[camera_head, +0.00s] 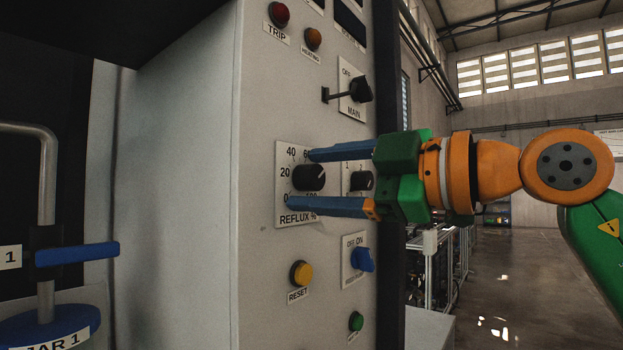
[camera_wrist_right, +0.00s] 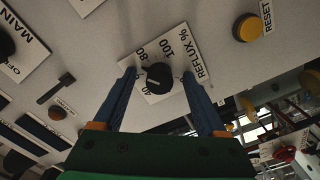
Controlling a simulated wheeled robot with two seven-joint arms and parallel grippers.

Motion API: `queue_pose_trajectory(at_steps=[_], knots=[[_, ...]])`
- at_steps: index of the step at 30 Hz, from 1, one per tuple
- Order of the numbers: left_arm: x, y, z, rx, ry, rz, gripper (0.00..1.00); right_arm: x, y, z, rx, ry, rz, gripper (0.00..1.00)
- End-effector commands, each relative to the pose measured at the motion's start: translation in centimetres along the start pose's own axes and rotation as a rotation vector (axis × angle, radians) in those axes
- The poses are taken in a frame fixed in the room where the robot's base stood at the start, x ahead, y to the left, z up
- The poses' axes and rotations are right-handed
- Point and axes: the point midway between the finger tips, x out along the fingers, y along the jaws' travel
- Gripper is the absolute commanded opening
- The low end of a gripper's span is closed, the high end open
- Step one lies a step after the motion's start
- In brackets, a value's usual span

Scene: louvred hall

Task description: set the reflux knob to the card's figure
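The black reflux knob (camera_head: 309,177) sits on a white plate (camera_head: 284,160) marked "REFLUX %" on the grey panel. The figures 0, 20 and 40 are readable; others are partly covered. My right gripper (camera_head: 299,180) is open, one blue finger above the knob and one below. In the right wrist view the knob (camera_wrist_right: 158,77) lies between the fingertips, with a gap showing on each side. A light mark shows on the knob's right side in the head view; its exact figure is too small to tell. I cannot make out a card with a figure. My left gripper is out of view.
Close by are a small selector knob (camera_head: 362,181), the MAIN switch (camera_head: 359,89), a blue switch (camera_head: 363,259), a yellow RESET button (camera_head: 301,273) and a green button (camera_head: 356,321). A pipe with a blue handle (camera_head: 78,253) stands at left. Open floor lies right.

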Motion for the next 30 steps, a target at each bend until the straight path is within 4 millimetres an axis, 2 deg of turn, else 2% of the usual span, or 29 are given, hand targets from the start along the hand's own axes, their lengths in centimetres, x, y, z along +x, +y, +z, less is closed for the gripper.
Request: queue_pose_trajectory(at_steps=[5, 9, 15, 18, 27, 30], knots=[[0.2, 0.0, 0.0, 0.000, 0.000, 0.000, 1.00, -0.3, 0.0, 0.1, -0.001, 0.000, 0.002, 0.74], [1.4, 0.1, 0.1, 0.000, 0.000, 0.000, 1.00, -2.4, -0.2, 0.2, -0.002, 0.000, 0.006, 0.74], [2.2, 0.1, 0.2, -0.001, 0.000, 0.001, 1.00, -5.7, -0.1, 0.1, -0.002, 0.001, 0.004, 0.74], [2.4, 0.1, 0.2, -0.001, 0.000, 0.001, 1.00, -6.8, 0.0, 0.1, -0.002, 0.000, 0.003, 0.74], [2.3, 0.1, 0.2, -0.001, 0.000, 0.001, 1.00, -7.1, 0.0, 0.0, -0.002, 0.001, 0.002, 0.74], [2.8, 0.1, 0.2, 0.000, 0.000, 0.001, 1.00, -8.3, 0.0, 0.1, -0.001, 0.000, 0.004, 0.74]])
